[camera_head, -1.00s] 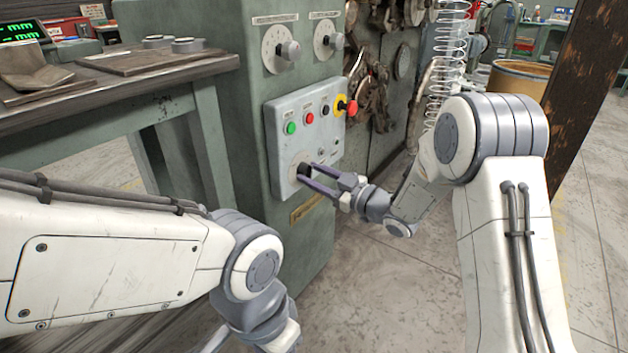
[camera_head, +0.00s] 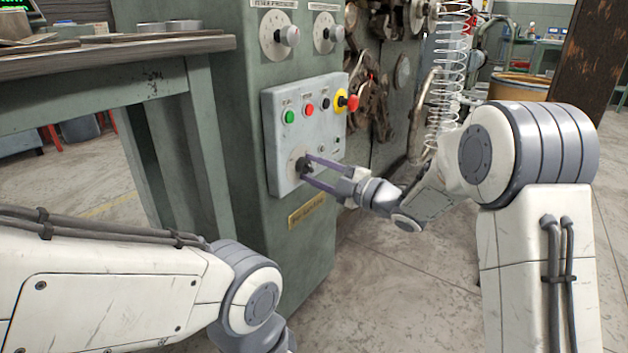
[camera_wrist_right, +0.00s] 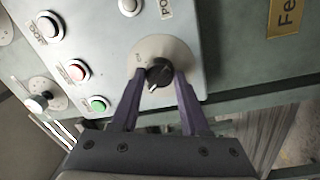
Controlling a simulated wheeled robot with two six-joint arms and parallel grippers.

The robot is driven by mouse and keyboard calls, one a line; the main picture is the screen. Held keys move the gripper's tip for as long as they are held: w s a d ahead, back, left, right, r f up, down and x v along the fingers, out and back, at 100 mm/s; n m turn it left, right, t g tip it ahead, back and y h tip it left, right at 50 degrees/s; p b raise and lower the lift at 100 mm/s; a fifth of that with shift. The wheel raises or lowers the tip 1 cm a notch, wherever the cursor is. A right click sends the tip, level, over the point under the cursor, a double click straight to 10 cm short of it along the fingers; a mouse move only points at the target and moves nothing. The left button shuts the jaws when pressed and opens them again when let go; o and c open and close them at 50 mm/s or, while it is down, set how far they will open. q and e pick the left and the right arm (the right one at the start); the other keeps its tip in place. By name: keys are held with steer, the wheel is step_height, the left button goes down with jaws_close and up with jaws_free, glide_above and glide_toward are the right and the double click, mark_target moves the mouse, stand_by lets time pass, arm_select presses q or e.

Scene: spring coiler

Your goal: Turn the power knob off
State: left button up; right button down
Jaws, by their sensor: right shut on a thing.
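The power knob (camera_head: 301,165) is a small black knob on a pale round dial, at the lower left of the grey control panel (camera_head: 283,140). In the right wrist view the knob (camera_wrist_right: 159,71) shows close up, its white mark pointing toward the bottom of the picture and slightly left. My right gripper (camera_head: 308,168) has its two purple fingers on either side of the knob, shut on it; the fingers also show in the wrist view (camera_wrist_right: 159,80). My left arm crosses the lower left of the head view; its gripper is out of the picture.
Green (camera_head: 289,117) and red (camera_head: 309,110) buttons, a black one and a red knob on yellow (camera_head: 351,103) sit above on the panel. Two dials are higher up. A workbench (camera_head: 120,58) stands left; a wire spring (camera_head: 445,75) hangs right.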

steer(key=shift+n+b, duration=0.75)
steer(key=shift+n, duration=0.35)
steer(key=shift+c, duration=2)
jaws_free()
steer(key=shift+s+d, duration=0.1)
steer(key=shift+d, duration=0.1)
steer(key=p+v, duration=0.3)
steer(key=v, duration=0.7)
steer(key=shift+p, duration=0.4)
